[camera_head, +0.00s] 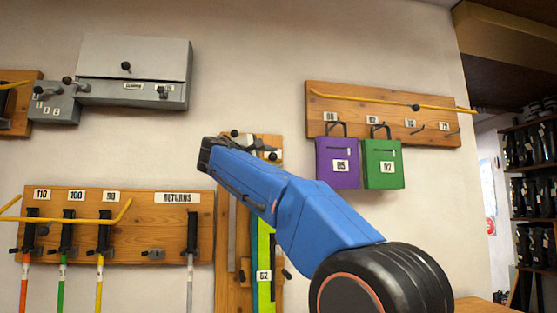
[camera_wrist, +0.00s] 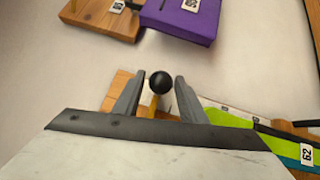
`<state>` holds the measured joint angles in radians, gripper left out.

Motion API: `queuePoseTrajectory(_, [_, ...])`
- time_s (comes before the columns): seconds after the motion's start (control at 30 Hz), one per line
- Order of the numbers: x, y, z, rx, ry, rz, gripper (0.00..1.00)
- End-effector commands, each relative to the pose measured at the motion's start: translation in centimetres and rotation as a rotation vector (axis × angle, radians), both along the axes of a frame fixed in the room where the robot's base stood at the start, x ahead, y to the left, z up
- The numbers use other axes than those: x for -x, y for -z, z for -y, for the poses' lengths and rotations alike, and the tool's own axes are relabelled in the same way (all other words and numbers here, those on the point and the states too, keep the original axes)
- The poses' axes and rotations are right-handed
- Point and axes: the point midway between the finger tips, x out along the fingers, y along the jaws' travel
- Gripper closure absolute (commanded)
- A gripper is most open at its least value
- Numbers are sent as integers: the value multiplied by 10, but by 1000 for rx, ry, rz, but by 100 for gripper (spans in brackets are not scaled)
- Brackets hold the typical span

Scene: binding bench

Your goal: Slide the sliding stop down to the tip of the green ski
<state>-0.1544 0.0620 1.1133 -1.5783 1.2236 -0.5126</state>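The green ski (camera_head: 263,245), with a 62 label, stands upright against a wooden board in the head view, partly behind my arm. It also shows at the lower right of the wrist view (camera_wrist: 230,118). A black ball knob (camera_wrist: 160,82) sits between my gripper's fingers in the wrist view, with gaps on both sides. I cannot tell whether this knob belongs to the sliding stop. My gripper (camera_wrist: 160,77) is open; in the head view it is near the board's top (camera_head: 240,143). The ski's tip and the stop are not clearly visible.
The purple bag (camera_head: 337,163) and green bag (camera_head: 382,164) hang from a hook rail at right. A returns rack (camera_head: 130,235) with poles and a yellow bar is at left. A grey box (camera_head: 135,70) is on the wall above it.

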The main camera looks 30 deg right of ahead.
Motion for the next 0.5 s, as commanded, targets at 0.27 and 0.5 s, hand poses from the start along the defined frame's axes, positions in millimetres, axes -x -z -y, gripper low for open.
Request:
queuePoseTrajectory(0.27, [-14,-4,28,-1,1,2,62])
queuePoseTrajectory(0.5, [-17,-5,33,0,0,1,62])
